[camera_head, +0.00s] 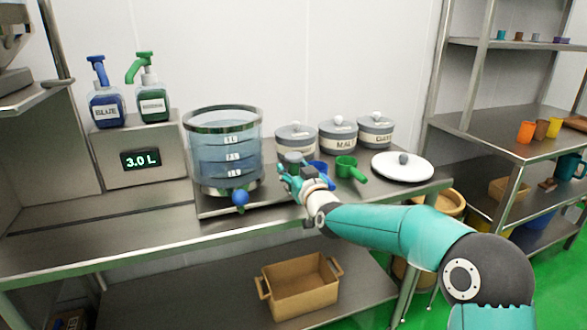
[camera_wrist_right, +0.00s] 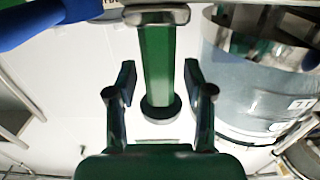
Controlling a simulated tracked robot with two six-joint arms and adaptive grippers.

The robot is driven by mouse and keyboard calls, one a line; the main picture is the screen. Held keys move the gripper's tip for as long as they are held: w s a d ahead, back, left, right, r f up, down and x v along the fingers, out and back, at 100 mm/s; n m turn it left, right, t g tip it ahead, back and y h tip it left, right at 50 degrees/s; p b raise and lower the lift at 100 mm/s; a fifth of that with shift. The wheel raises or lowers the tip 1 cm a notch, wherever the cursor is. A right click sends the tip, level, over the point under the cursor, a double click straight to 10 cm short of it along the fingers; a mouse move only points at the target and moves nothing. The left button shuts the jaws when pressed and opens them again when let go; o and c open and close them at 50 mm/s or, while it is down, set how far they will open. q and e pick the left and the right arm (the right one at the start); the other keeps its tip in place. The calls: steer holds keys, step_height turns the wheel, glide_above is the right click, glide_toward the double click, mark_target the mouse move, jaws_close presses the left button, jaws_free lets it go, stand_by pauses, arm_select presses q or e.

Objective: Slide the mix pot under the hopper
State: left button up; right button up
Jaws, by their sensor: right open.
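A clear round vessel with a steel rim and litre marks (camera_head: 224,145), which looks like the mix pot, stands upright on the counter and holds pale blue liquid. A blue knob (camera_head: 240,198) is low on its front. My right gripper (camera_head: 288,168) is just right of the vessel; a gap shows between them. In the wrist view the gripper (camera_wrist_right: 160,90) is open. A green upright bar (camera_wrist_right: 158,60) shows between its fingers; whether they touch it is unclear. The vessel (camera_wrist_right: 255,85) is at the right there. A metal unit (camera_head: 14,45), possibly the hopper, is cut off at upper left. My left gripper is not in view.
Lidded jars (camera_head: 337,138), a green scoop (camera_head: 347,167) and a white lid (camera_head: 402,167) are behind and right of my gripper. Pump bottles (camera_head: 106,102) stand on a box reading 3.0 L (camera_head: 130,175). The counter's left part (camera_head: 60,240) is clear.

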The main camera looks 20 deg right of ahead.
jaws_close()
stand_by(0.3)
